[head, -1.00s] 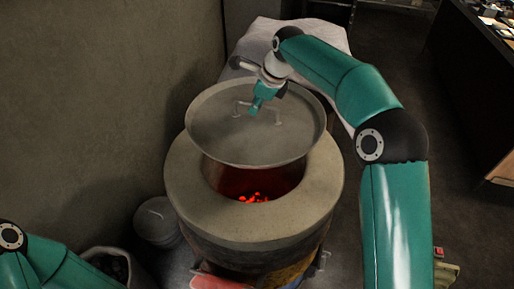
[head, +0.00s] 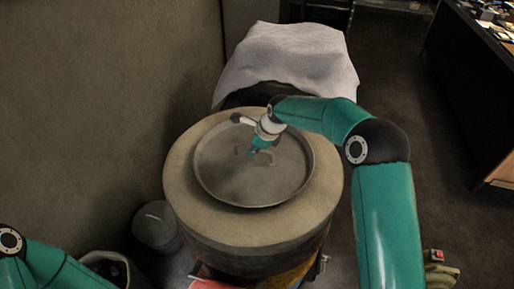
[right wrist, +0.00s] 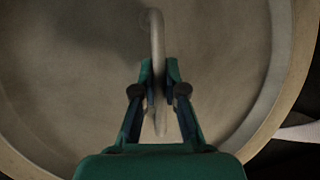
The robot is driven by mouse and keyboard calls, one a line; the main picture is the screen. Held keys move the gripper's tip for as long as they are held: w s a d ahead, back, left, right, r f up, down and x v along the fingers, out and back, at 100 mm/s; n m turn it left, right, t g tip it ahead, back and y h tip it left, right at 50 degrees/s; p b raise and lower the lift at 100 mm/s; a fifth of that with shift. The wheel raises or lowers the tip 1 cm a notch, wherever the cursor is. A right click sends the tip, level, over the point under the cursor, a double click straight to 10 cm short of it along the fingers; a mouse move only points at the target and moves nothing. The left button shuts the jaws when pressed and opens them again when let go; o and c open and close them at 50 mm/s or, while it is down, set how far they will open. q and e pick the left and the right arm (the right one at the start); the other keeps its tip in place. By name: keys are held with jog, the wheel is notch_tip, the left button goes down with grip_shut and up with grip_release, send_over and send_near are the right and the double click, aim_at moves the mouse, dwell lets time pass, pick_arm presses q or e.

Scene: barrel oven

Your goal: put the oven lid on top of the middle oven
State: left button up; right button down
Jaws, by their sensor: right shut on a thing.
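The oven lid (head: 225,180) is a round grey metal pan-like disc with a raised rim and a bar handle. In the head view it lies about level over the mouth of the middle oven (head: 185,195), a round barrel with a broad stone-coloured top ring. The lid hides the mouth and the glowing coals. I cannot tell for sure whether it rests fully on the ring. My right gripper (head: 257,149) is shut on the lid's handle. In the right wrist view the fingers (right wrist: 160,85) close around the handle (right wrist: 156,35) above the lid (right wrist: 70,60). My left gripper is out of view.
A cloth-covered form (head: 290,58) stands behind the oven. A grey lidded pot (head: 155,226) and an open bin (head: 105,262) are at the left, by the wall (head: 100,100). A dark counter (head: 470,90) stands at the far right, with open floor before it.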

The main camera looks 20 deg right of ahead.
jog(key=c, duration=1.2)
grip_release()
jog(key=b+v, duration=0.1)
jog(key=v, duration=1.1)
jog(key=shift+s, duration=0.1)
jog(key=shift+f, duration=0.1)
